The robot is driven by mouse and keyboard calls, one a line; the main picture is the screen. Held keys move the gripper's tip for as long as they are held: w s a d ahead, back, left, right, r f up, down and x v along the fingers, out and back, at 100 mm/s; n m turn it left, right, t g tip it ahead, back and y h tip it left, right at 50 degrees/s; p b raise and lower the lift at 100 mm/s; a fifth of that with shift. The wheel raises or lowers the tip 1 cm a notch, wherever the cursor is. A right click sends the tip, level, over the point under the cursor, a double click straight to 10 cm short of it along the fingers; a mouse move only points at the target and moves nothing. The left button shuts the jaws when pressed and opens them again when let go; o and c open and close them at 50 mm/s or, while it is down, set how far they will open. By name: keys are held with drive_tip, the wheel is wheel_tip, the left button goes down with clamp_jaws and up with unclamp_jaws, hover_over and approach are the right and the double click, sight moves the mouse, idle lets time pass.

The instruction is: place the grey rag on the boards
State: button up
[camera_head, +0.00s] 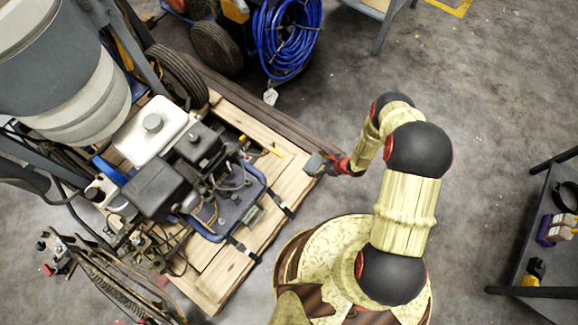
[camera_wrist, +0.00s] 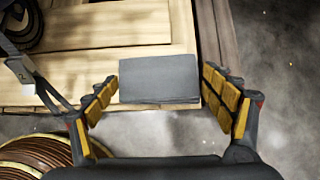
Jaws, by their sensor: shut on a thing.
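The grey rag (camera_wrist: 160,78) is a small, flat-faced grey block in the wrist view, between the yellow-padded fingers of my gripper (camera_wrist: 165,92). My gripper is shut on it by its sides. In the head view the rag (camera_head: 314,164) shows small at the tip of my gripper (camera_head: 322,164), at the right edge of the pale wooden boards (camera_head: 291,184). The boards also lie behind the rag in the wrist view (camera_wrist: 95,70). I cannot tell whether the rag touches them.
A line striper engine (camera_head: 165,185) with a blue frame and hoses stands on the boards to the left. A coiled blue hose (camera_head: 287,38) lies at the back. A dark shelf (camera_head: 540,235) stands at the right. Grey floor between is clear.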

drive_tip(key=w+a+f+b, duration=0.1)
drive_tip(key=a+f+b, duration=0.1)
drive_tip(key=a+f, duration=0.1)
drive_tip(key=w+a+f+b, duration=0.1)
drive_tip(key=w+a+f, duration=0.1)
drive_tip(key=a+f, duration=0.1)
drive_tip(key=w+a+f+b, duration=0.1)
drive_tip(key=a+f+b, duration=0.1)
drive_tip(key=a, duration=0.3)
drive_tip(key=shift+w+a+f+b, duration=0.3)
drive_tip(key=shift+w+f, duration=0.1)
drive_tip(key=shift+f, duration=0.1)
drive_tip(key=shift+a+f, duration=0.2)
drive_tip(key=shift+f, duration=0.05)
drive_tip(key=shift+w+a+f+b, duration=0.1)
drive_tip(key=shift+w+f+b, duration=0.1)
drive_tip(key=shift+f+b, duration=1.05)
drive_tip(key=shift+f+p, duration=0.4)
drive_tip(key=shift+f, duration=0.05)
drive_tip(key=o, duration=1)
